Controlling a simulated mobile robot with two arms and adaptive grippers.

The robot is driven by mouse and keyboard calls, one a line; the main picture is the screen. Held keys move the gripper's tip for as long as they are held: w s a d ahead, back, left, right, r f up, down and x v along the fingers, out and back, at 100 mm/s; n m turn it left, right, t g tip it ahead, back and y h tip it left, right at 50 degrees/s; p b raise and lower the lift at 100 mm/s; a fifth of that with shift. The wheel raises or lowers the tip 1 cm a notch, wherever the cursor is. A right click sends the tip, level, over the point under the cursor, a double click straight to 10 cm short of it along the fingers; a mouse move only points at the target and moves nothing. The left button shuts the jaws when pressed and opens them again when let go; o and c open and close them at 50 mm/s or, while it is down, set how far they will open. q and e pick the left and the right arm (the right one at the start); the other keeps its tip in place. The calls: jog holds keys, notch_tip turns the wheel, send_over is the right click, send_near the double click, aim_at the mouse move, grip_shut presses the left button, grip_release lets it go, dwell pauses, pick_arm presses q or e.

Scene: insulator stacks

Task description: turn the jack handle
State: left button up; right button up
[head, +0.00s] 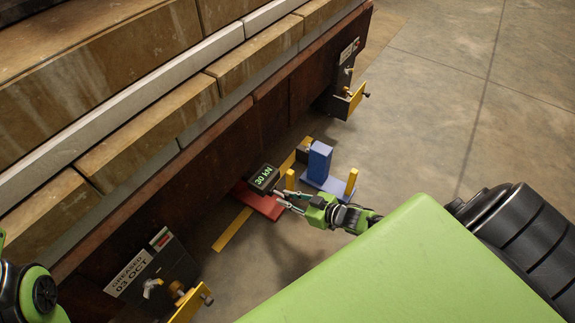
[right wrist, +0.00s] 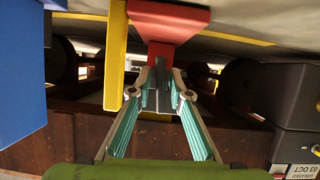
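The red jack (head: 262,200) lies on the floor at the foot of the dark rusty beam, beside a small display reading 30 kN (head: 264,178). My right gripper (head: 279,198) reaches in from the right, with its fingertips at the jack. In the right wrist view the fingertips (right wrist: 160,85) are close together just below the red jack body (right wrist: 165,25). A grey bar-like part shows between them; I cannot tell whether it is the handle or the finger pads. No separate handle shows clearly in the head view. Part of my left arm shows at lower left; its gripper is out of view.
A blue block on a blue base (head: 318,165) with yellow posts (head: 351,181) stands just right of the jack. A yellow strip (head: 232,231) lies on the floor. Yellow brackets (head: 189,306) stick out from the beam (head: 210,165). The floor at upper right is clear.

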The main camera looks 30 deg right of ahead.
dwell(0.3)
jog(key=v, duration=1.2)
dwell(0.4)
